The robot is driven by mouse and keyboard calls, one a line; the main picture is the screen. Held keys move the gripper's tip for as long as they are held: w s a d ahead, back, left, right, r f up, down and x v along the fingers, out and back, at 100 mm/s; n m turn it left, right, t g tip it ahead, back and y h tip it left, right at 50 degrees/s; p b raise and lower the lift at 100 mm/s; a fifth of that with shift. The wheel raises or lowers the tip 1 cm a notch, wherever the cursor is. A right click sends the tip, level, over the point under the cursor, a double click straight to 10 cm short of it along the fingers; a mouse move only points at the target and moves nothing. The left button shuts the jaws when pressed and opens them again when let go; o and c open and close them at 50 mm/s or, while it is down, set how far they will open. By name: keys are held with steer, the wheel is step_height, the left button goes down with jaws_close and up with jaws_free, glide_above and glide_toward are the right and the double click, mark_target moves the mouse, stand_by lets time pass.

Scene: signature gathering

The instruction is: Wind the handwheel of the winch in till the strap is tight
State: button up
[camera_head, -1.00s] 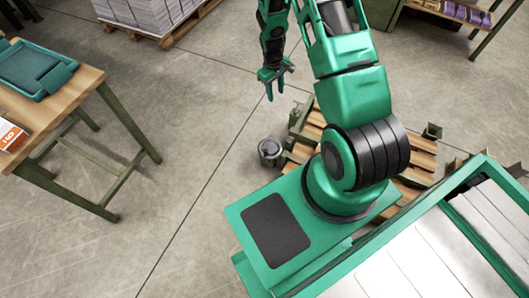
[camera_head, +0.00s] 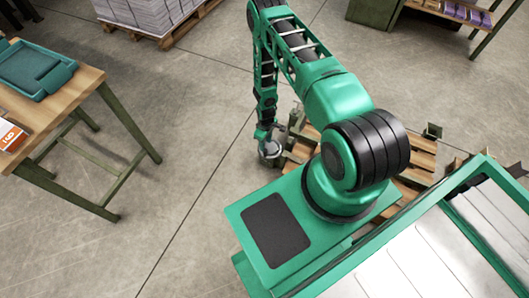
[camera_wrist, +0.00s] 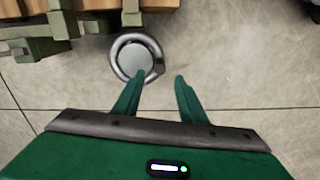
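The handwheel (camera_head: 269,149) is a grey metal ring with a silver hub, low beside the slatted wooden platform. In the wrist view the handwheel (camera_wrist: 121,44) shows whole, with a dark knob (camera_wrist: 158,66) on its right rim. My gripper (camera_wrist: 159,78) is open and empty. Its left fingertip appears close to the wheel's lower rim, and the knob lies just past the gap between the fingertips. I cannot tell whether a finger touches the wheel. In the head view my gripper (camera_head: 265,136) is at the wheel and partly covers it. I cannot make out the strap.
Green metal brackets (camera_wrist: 50,22) and wooden slats (camera_head: 423,160) lie beside the wheel. A wooden table (camera_head: 85,82) with a teal tray (camera_head: 35,68) stands left. A pallet with paper stacks (camera_head: 145,12) is at the back. Floor left of the wheel is clear.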

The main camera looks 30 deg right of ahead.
mark_target(265, 151)
step_height(265, 151, down, 9)
steer(key=shift+r, duration=0.2)
stand_by(0.3)
